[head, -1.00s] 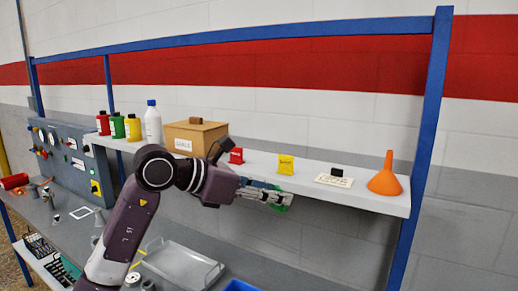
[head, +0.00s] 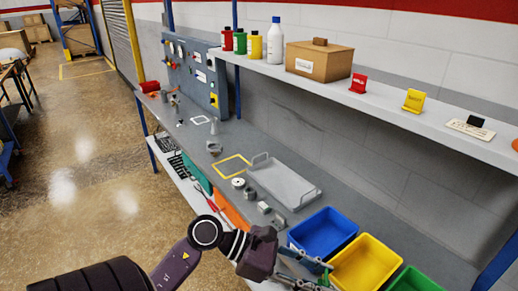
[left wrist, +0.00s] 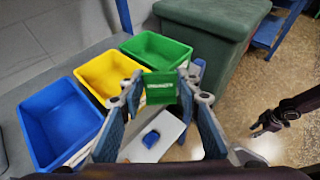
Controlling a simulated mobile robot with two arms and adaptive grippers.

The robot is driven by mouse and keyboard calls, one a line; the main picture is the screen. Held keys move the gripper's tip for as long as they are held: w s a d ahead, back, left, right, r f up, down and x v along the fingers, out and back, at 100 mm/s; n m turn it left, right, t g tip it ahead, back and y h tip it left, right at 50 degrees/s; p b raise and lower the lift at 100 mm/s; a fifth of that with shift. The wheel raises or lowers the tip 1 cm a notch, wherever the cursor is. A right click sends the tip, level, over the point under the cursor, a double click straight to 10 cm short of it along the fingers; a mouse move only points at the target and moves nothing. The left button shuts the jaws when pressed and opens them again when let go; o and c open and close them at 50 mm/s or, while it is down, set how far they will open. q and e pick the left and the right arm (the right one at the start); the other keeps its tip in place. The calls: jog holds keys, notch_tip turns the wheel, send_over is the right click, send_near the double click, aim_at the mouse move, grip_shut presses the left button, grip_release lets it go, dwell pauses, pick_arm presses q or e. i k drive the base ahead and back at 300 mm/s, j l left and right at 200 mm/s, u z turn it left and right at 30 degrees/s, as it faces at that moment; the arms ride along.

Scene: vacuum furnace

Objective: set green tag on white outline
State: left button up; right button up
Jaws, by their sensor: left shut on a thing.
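The green tag (left wrist: 160,88) is clasped between the fingers of my left gripper (left wrist: 158,84) in the left wrist view, its lettered face toward the camera. In the head view my left gripper (head: 318,275) is at the bottom, in front of the blue bin; the tag is hard to make out there. The white outline (head: 201,119) is a small empty frame on the bench, near the control panel, far up and left of my left gripper. My right gripper (left wrist: 272,120) seems to show at the right of the left wrist view, small and dark, its jaws unclear.
Blue (head: 323,232), yellow (head: 365,262) and green (head: 415,281) bins stand at the bench's near right. A grey tray (head: 282,184), a yellow outline (head: 234,166) and small metal parts lie between them and the white outline. A shelf (head: 430,118) with bottles, a box and tags hangs above.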

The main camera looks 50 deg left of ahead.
aim_at(200, 120)
jog(key=i+j, duration=0.1)
jog(key=j, duration=0.35)
jog(key=i+j+u, duration=0.1)
jog(key=j, duration=0.35)
jog(key=i+j+u, duration=0.1)
jog(key=j, duration=0.35)
jog(key=i+j, duration=0.2)
jog(key=j, duration=0.25)
jog(key=i+j+u, duration=0.1)
jog(key=j, duration=0.3)
jog(key=i+j, duration=0.2)
jog(key=j, duration=0.25)
jog(key=i+j+u, duration=0.1)
jog(key=j, duration=0.3)
jog(key=i+j+u, duration=0.1)
jog(key=i+j, duration=0.15)
jog(key=j, duration=0.15)
